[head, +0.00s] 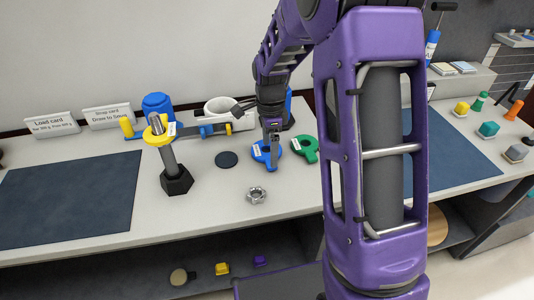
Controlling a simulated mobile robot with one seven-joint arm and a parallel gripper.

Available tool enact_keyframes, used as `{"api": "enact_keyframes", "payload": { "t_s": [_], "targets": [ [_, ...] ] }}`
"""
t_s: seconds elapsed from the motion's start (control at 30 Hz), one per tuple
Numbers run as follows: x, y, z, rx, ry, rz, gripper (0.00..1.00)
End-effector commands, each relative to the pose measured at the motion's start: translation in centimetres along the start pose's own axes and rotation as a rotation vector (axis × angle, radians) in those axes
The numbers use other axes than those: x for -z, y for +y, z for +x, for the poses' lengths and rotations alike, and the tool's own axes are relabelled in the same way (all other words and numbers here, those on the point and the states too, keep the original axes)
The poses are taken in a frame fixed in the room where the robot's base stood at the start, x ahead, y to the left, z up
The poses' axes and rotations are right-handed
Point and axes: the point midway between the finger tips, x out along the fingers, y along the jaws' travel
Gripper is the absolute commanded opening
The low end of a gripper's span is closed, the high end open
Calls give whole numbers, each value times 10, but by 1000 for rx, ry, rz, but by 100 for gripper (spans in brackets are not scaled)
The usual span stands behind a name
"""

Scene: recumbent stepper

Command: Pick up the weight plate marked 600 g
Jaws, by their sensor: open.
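My gripper (271,161) is open and points down over a blue weight plate (260,154) with a white label; it hides part of that plate, and I cannot tell whether they touch. A green weight plate (311,154), also labelled, lies just to the right. A yellow plate (151,137) with a label sits at the top of an upright post on a black hex base (176,182). The labels are too small to read, so I cannot tell which plate is marked 600 g.
A metal nut (256,195) and a dark round disc (226,159) lie nearby. A dark mat (70,200) covers the left. My arm hides the table right of the green plate.

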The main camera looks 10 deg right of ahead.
Motion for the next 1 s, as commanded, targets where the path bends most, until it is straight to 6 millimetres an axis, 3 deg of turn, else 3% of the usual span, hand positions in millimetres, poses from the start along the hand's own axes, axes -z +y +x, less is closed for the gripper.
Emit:
{"api": "enact_keyframes", "payload": {
  "t_s": [0.03, 0.2, 0.47, 0.57, 1.0],
  "targets": [
    [1, 2, 12, -4, -1, 2, 100],
    [1, 2, 30, -2, 0, 1, 100],
    [1, 1, 32, 0, 0, 0, 100],
    [1, 1, 32, 0, 0, 1, 86],
    [1, 1, 31, 0, 0, 1, 6]
  ]
}}
